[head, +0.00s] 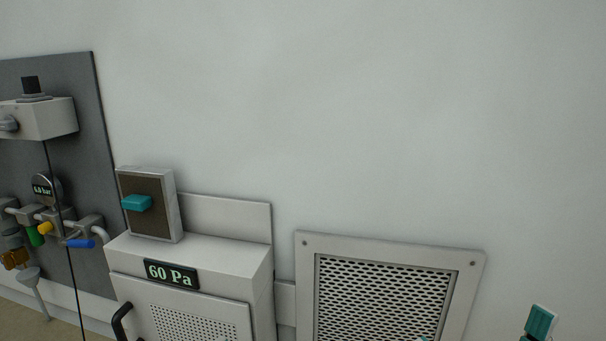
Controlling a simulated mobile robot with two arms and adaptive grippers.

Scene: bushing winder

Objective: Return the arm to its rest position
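A teal-tipped part with a dark base, which looks like a fingertip of my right gripper (538,322), pokes into the bottom right corner in front of the white wall. A tiny teal sliver shows at the bottom edge in front of the vent grille; I cannot tell which part it belongs to. The rest of the arm and gripper is below the picture, so its opening is hidden. My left gripper is not identifiable in view.
A white cabinet (205,251) with a "60 Pa" display (171,274) carries a box with a teal switch (137,202). A framed vent grille (385,297) is right of it. A grey panel (85,150) with valves and a gauge (44,188) stands left. The upper wall is clear.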

